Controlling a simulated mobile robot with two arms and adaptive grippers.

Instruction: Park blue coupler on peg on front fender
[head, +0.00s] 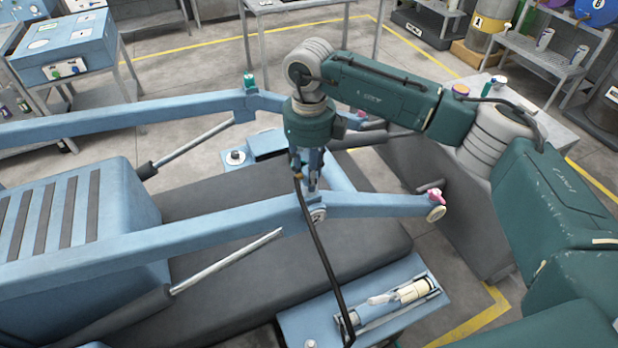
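My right gripper (309,182) points down above the near blue loader arm, at the middle of the head view. Its fingers look closed around a small blue part, the blue coupler (314,168), mostly hidden by the fingers. A black hose (322,250) hangs from beside the fingers down to the near blue fender (300,325). The far blue fender (262,143) carries a round pale knob on a dark base (235,157). I cannot tell which upright part is the peg. My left gripper is out of view.
Two blue loader arms (120,252) run across the machine, one close to the gripper. An open recess with pale fittings (400,298) is in the near fender. A dark flat deck (270,270) lies below. Workbenches and shelves stand behind.

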